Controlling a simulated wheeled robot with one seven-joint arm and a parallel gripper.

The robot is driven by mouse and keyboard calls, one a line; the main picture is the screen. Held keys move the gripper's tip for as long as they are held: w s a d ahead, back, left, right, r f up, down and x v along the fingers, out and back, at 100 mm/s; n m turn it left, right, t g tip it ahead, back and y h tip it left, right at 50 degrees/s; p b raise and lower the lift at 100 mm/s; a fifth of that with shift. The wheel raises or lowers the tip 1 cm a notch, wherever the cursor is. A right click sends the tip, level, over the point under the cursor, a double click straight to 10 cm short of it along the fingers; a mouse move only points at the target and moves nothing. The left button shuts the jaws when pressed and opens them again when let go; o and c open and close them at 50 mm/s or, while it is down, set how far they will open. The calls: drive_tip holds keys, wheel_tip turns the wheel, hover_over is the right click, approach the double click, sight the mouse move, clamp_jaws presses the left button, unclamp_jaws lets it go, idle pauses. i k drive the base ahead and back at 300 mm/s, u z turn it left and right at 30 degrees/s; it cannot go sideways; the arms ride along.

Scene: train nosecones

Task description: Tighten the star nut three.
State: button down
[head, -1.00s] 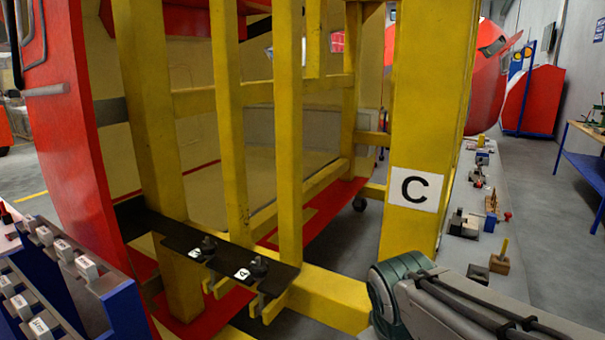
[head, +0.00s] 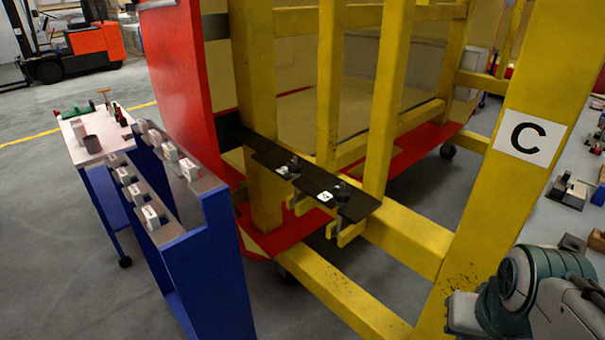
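Two dark star nuts sit on black plates fixed to the yellow frame, in the middle of the head view. The farther star nut (head: 295,163) is on the left plate (head: 266,159), and the nearer star nut (head: 341,190) is on the right plate (head: 358,208). Each has a small white label beside it, too small to read surely, so I cannot tell which is number three. How tight they are does not show. Part of my arm shows at the lower right, apart from both nuts. My gripper's fingers are not in view.
The yellow frame (head: 401,243) has a post with a C sign (head: 530,137). A blue rack (head: 208,262) with several pale labelled blocks stands at the left front. Behind it is a small table (head: 95,150). An orange forklift (head: 85,48) is far left. Grey floor is open at left.

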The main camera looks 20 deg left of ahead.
sight(295, 170)
drive_tip(key=u, duration=0.35)
drive_tip(key=k, duration=0.45)
drive_tip(key=u, duration=1)
drive_tip(key=i, duration=1.1)
drive_tip(key=z, duration=1.05)
drive_tip(key=i, duration=0.55)
drive_tip(key=z, duration=0.55)
